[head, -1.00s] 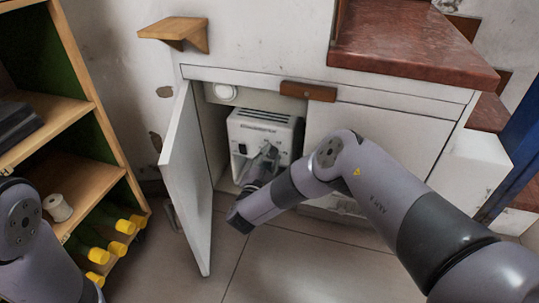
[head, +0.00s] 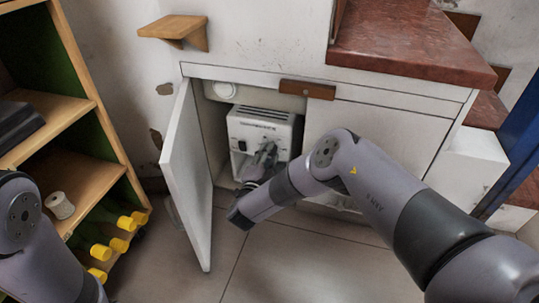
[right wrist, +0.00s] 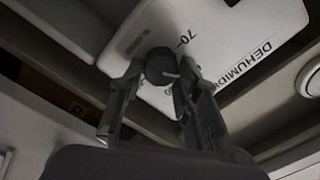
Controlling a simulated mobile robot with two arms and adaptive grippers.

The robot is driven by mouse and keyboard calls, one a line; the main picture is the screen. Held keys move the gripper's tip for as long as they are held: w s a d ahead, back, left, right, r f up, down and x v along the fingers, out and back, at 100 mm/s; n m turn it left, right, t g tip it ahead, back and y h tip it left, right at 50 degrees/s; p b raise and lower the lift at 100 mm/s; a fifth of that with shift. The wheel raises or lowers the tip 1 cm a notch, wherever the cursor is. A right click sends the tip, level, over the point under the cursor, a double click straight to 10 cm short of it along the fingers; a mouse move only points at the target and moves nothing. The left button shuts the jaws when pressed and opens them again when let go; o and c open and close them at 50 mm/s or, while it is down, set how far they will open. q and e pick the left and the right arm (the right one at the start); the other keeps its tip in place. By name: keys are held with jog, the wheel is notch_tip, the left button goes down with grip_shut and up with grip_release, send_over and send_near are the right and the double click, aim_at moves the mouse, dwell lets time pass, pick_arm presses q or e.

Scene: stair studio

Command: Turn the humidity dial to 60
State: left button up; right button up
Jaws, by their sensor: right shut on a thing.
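The white dehumidifier (head: 258,128) stands inside the open cabinet, with vent slots on top and a dark switch at the left of its front. My right gripper (head: 266,154) is at its front and covers part of it. In the right wrist view, the gripper (right wrist: 160,75) has one finger on each side of the dark round humidity dial (right wrist: 159,64) and is shut on it. A light pointer line shows on the dial. The printed 70 is readable beside it; another mark is mostly hidden by a finger, so I cannot tell the exact setting. My left gripper is out of view.
The cabinet door (head: 187,180) stands open to the left of the dehumidifier. A wooden shelf (head: 75,185) at the left holds a white spool (head: 59,206) and several yellow-capped bottles. The cabinet's wooden handle (head: 307,90) is above. The floor (head: 300,255) in front is clear.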

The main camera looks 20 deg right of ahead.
jog(key=shift+f, duration=0.1)
jog(key=o, duration=1.1)
jog(key=shift+o, duration=0.2)
jog(key=v, duration=1.2)
